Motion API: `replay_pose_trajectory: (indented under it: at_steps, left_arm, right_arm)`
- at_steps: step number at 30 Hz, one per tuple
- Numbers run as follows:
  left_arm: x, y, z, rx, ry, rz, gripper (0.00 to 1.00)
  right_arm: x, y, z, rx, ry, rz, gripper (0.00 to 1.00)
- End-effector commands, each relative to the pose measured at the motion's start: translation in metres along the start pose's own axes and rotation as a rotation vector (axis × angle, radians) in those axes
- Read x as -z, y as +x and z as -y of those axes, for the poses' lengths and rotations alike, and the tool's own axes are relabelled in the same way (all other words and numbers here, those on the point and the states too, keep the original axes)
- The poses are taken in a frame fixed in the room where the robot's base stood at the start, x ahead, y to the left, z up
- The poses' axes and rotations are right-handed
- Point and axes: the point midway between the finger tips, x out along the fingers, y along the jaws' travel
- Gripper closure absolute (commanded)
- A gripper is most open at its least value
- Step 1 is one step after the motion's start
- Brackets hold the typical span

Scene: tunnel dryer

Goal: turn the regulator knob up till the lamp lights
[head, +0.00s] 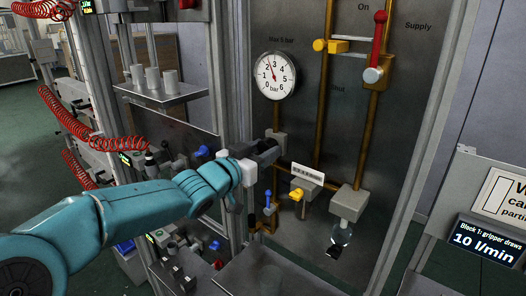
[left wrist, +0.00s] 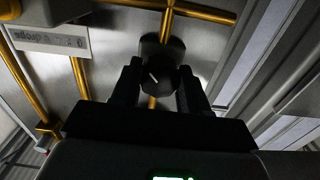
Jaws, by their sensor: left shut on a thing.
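The regulator knob (left wrist: 158,68) is dark and round with a white pointer mark, seen in the left wrist view on a brass pipe. My left gripper (left wrist: 158,88) is shut on it, one finger at each side. In the head view my left gripper (head: 266,150) reaches the panel below the round gauge and largely hides the knob. The gauge (head: 276,75) is marked in bar, and its needle points up and slightly left, between about 2 and 3. I cannot make out a lit lamp. My right gripper is not in view.
A red lever (head: 379,38) is at the upper right of the panel.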

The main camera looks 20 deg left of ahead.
Motion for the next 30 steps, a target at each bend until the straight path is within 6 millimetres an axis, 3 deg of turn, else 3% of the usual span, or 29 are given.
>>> replay_pose_trajectory:
  at_steps: [4,14,15,17,26,30]
  left_arm:
    - [-0.002,0.0,0.001,0.001,0.165,-0.007,0.86]
    - [0.002,0.0,0.001,0.001,0.224,-0.004,0.86]
    - [0.002,0.0,0.001,0.001,0.224,-0.004,0.46]
    - [0.002,0.0,0.001,0.001,0.223,-0.004,0.31]
    - [0.001,-0.002,0.001,0.001,0.222,-0.003,0.31]
    - [0.0,-0.016,0.001,0.002,0.222,-0.005,0.31]
  right_arm:
    - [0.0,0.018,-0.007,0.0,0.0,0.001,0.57]
    - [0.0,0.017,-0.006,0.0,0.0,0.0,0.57]
    - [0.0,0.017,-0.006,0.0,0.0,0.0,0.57]
    - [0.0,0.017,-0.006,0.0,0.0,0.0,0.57]
    - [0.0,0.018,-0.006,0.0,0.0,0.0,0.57]
    - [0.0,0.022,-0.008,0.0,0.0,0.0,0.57]
